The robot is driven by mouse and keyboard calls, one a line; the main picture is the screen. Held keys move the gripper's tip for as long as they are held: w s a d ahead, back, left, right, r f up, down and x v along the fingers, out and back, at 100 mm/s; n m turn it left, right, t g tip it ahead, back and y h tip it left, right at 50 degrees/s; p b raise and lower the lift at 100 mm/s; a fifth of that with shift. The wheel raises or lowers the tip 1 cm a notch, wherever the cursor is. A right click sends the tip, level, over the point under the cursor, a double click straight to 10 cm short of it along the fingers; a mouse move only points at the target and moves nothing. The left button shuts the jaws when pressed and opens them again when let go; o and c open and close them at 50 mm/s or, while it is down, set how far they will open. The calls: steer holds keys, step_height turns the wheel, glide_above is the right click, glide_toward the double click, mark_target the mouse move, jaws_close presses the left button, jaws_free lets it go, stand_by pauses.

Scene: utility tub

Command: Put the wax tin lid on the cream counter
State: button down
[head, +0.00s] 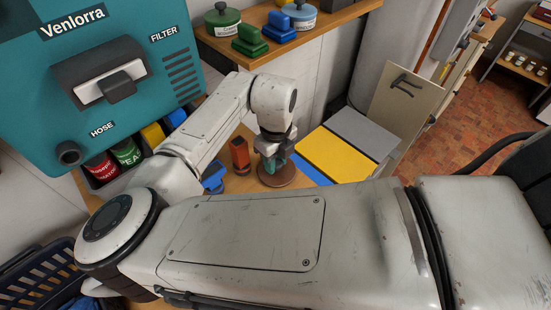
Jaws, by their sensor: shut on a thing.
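My gripper (272,164) points down over the wooden worktop in the middle of the head view. Teal shows at its fingers, and it is shut on a round brown disc (284,183), which looks like the wax tin lid. The disc lies flat at the fingertips; I cannot tell whether it touches the worktop. My own arm hides part of the area in front. I cannot tell for sure which surface is the cream counter.
A reddish-brown block (240,154) and a blue item (213,181) stand close left of the gripper. Yellow (338,152) and grey (365,131) panels lie to the right. A teal machine (100,80) stands left. A shelf (330,17) holds canisters and brushes behind.

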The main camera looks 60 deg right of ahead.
steer(key=shift+f, duration=0.1)
steer(key=c, duration=0.7)
jaws_free()
step_height(320, 180, up, 11)
steer(key=shift+f+b, duration=0.1)
steer(key=shift+b, duration=0.65)
